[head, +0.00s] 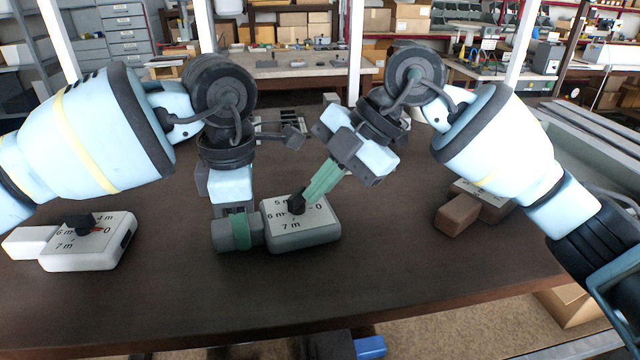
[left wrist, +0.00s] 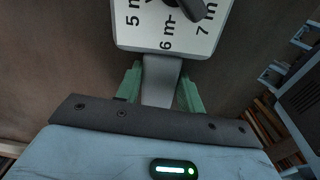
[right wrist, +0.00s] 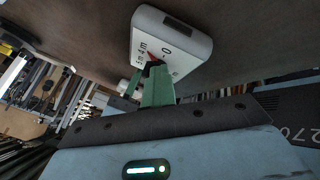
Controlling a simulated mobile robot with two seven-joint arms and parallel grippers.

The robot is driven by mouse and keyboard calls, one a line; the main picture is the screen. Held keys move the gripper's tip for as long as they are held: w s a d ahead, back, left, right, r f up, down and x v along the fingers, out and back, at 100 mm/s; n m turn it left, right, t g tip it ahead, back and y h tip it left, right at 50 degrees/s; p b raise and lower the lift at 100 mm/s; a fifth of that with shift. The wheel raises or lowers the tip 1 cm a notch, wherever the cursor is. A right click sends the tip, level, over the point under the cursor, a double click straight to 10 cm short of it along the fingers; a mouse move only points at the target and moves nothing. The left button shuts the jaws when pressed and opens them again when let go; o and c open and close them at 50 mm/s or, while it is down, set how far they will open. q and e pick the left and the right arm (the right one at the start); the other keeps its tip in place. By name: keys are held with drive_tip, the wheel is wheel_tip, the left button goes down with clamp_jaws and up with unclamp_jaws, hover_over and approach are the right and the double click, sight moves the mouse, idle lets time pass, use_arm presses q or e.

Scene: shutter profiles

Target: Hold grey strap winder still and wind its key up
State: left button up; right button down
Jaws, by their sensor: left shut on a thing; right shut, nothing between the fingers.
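The grey strap winder (head: 318,235) sits on the dark table in the middle of the head view, dial up. Its dark key (head: 296,205) stands on the dial; the key also shows at the top of the left wrist view (left wrist: 186,8). My left gripper (head: 240,232) is shut on the winder's grey handle (left wrist: 160,82), green fingers on both sides. My right gripper (head: 312,192) is shut and empty, slanting down with its green fingertips right beside the key. In the right wrist view its fingers (right wrist: 158,88) partly hide the key; I cannot tell whether they touch it.
A white winder (head: 88,250) lies at the left of the table and a brown winder (head: 460,215) at the right, partly behind my right arm. Small dark parts lie behind my grippers. The table front, between the winders and the edge (head: 300,320), is clear.

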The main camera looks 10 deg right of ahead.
drive_tip(key=shift+s+a, duration=0.15)
drive_tip(key=shift+a, duration=0.05)
drive_tip(key=shift+s+a, duration=0.4)
drive_tip(key=shift+s, duration=0.3)
drive_tip(key=shift+s+d, duration=0.1)
